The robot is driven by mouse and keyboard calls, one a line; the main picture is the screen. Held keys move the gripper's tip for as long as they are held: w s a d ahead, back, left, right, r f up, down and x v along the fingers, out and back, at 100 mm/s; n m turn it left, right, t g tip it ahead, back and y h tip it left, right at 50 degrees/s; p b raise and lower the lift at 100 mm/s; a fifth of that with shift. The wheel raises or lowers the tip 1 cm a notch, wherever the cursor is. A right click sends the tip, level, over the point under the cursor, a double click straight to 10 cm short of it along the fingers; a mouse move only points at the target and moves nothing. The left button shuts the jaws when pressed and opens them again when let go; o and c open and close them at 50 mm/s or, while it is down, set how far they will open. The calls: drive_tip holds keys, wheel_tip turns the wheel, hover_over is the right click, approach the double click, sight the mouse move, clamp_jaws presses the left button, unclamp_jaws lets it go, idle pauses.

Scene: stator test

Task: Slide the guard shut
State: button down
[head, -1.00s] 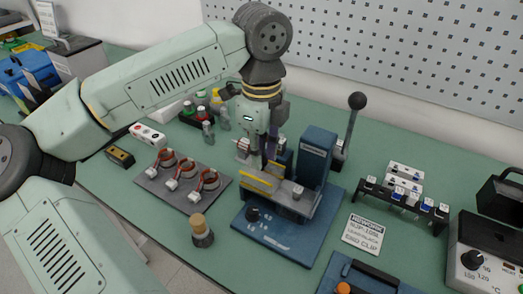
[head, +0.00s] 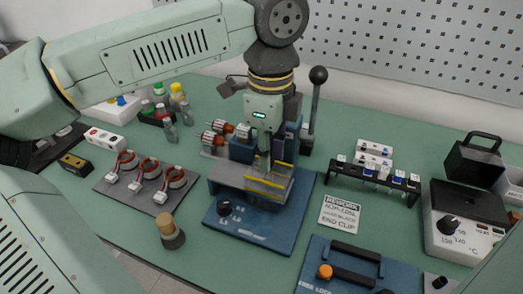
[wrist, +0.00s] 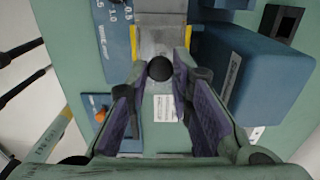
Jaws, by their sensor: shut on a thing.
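The guard (head: 266,184) is a clear or grey panel with yellow edges on a blue-based test fixture (head: 240,221). It lies over the right part of the fixture's grey bed (head: 222,178), whose left part is bare. In the wrist view the guard (wrist: 160,40) shows its yellow edges, with a black round knob (wrist: 159,68) at its near end. My gripper (head: 264,160) is over the guard in front of the blue housing (head: 291,140).
Wound stators (head: 150,180) sit on a grey tray at left. Red-and-white rotors (head: 222,130) stand behind the bed. A black-knobbed lever (head: 318,76) rises behind the fixture. A rework card (head: 341,213), a clip rack (head: 375,182) and a blue box (head: 345,262) are at right.

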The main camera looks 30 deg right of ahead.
drive_tip(key=c, duration=1.6)
unclamp_jaws()
drive_tip(key=shift+s+d, duration=0.25)
drive_tip(key=shift+o, duration=0.9)
drive_tip(key=shift+w+a, duration=0.1)
drive_tip(key=shift+r, duration=0.1)
wheel_tip(320, 180, up, 12)
